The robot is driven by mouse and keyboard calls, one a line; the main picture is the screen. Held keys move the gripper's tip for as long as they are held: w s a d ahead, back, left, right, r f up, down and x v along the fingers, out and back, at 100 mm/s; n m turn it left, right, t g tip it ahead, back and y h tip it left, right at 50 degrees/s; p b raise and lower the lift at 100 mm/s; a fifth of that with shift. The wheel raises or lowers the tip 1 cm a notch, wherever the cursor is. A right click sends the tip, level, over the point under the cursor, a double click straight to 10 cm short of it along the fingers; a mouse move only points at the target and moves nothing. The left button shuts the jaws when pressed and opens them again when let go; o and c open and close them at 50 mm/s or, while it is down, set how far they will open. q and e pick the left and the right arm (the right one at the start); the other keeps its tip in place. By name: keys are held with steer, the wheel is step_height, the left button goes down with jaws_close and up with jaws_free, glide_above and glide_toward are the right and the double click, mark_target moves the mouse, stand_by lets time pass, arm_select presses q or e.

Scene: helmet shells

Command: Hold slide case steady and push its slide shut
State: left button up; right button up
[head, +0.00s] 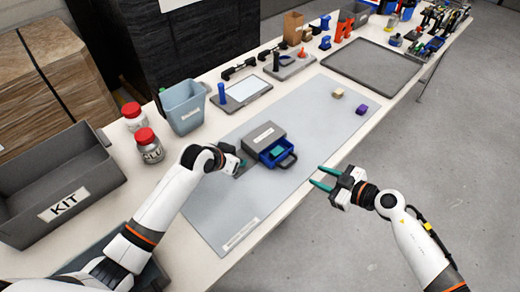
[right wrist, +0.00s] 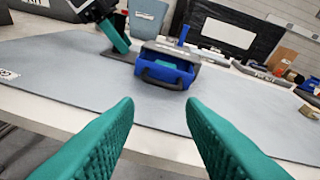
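The slide case is a grey box (head: 262,136) with a white label, standing on the grey mat. Its blue slide (head: 276,153) is pulled out toward the table's front edge, with a dark handle (head: 288,161) and something teal inside. In the right wrist view the blue slide (right wrist: 166,68) faces me. My left gripper (head: 241,167) is at the case's left side; its teal finger (right wrist: 113,36) shows close beside the case, but whether it touches is unclear. My right gripper (head: 320,179) is open and empty, off the table's front edge, pointing at the slide from a distance.
A beige block (head: 337,94) and a purple block (head: 361,109) lie on the mat (head: 320,120) at the right. A blue-grey bin (head: 185,106), red-lidded jars (head: 149,144) and a KIT bin (head: 60,190) stand at the left.

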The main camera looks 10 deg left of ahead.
mark_target(299, 175)
arm_select(q)
jaws_close()
arm_select(e)
steer(key=shift+r+n, duration=0.1)
steer(key=shift+n, duration=0.3)
steer(key=c, duration=0.6)
steer(key=shift+r+n, duration=0.1)
steer(key=shift+n, duration=0.6)
jaws_close()
steer(key=s+d+r+n+g+h, duration=0.1)
steer(key=d+r+n+h, duration=0.1)
steer(key=n, duration=1.3)
steer(key=s+d+r+n+g+h, duration=0.1)
steer(key=s+n, duration=0.1)
steer(key=n, duration=1.3)
steer(key=x, duration=0.9)
steer(key=shift+w+f, duration=0.25)
steer(key=shift+w, duration=0.05)
steer(key=w+a, duration=0.2)
steer(key=shift+a+r, duration=0.15)
steer(key=shift+a, duration=0.2)
steer(key=shift+w+a, duration=0.2)
steer(key=shift+a, duration=0.1)
